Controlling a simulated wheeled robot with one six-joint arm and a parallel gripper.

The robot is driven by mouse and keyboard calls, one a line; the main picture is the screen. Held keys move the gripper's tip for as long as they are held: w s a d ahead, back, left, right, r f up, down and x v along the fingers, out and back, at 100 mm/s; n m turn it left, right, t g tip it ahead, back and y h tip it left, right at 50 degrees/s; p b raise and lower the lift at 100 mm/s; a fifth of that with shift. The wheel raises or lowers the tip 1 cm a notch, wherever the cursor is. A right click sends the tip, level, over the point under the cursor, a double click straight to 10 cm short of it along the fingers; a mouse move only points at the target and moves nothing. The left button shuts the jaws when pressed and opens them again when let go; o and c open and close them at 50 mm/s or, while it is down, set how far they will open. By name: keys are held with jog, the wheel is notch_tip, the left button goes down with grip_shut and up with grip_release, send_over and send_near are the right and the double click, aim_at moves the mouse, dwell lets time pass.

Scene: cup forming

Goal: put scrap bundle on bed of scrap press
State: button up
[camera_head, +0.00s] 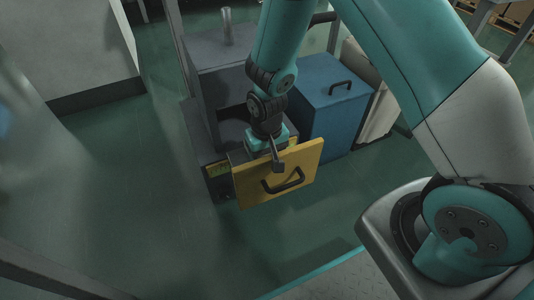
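The grey machine (212,72), which looks like the scrap press, stands at the upper middle with a dark opening below its top. A yellow panel (302,160) with a black handle stands at its front, perhaps its door. My gripper (277,163) points down at the upper edge of this panel, overlapping it in the picture. I cannot tell whether it touches the panel, or whether its fingers are open or shut. I cannot make out the scrap bundle. The bed is mostly hidden behind my arm and the panel.
A blue box (325,115) with a black handle stands just right of the grey machine. A pale metal object (227,27) rises on top of the machine. A large grey block (70,45) stands at the upper left. The green floor (130,200) at the left is clear.

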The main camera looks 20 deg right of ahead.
jog(key=o, duration=0.3)
jog(key=shift+f, duration=0.45)
jog(key=s+a+r+n+y+p, duration=0.1)
jog(key=s+a+r+p, duration=0.15)
jog(key=r, duration=1.05)
jog(key=s+a+r+n+y+p, duration=0.15)
jog(key=s+r+p, duration=0.25)
jog(key=r, duration=1)
jog(key=s+r+n+y, duration=0.1)
jog(key=s+r+n, duration=0.3)
jog(key=s+r, duration=0.5)
jog(key=s, duration=0.3)
jog(key=shift+a+n+y, duration=0.3)
jog(key=shift+n+y, duration=0.05)
jog(key=shift+r, duration=0.1)
